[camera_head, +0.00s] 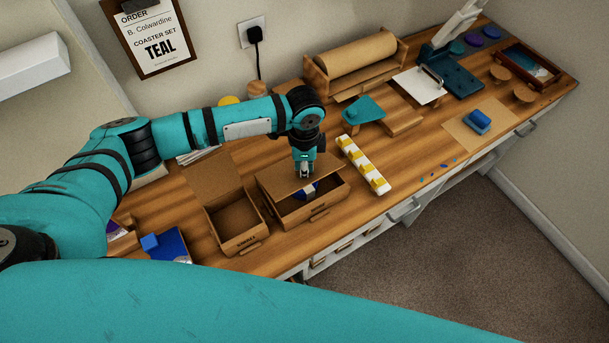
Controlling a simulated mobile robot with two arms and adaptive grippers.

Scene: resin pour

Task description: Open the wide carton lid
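The wide cardboard carton (292,219) stands on the wooden bench near its front edge, right of a second carton. Its brown lid (277,177) appears partly raised at the front, with a dark gap below. A blue item with a pale band (302,191) shows inside through the gap. My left gripper (306,174) points down at the front part of the lid. The fingertips are small and partly lost against the lid, so their opening and contact are unclear. My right gripper is out of view.
A white strip with yellow pieces (364,165) lies close at the right. A teal piece (364,110) and paper roll holder (357,62) are behind. An order clipboard (150,32) hangs on the wall.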

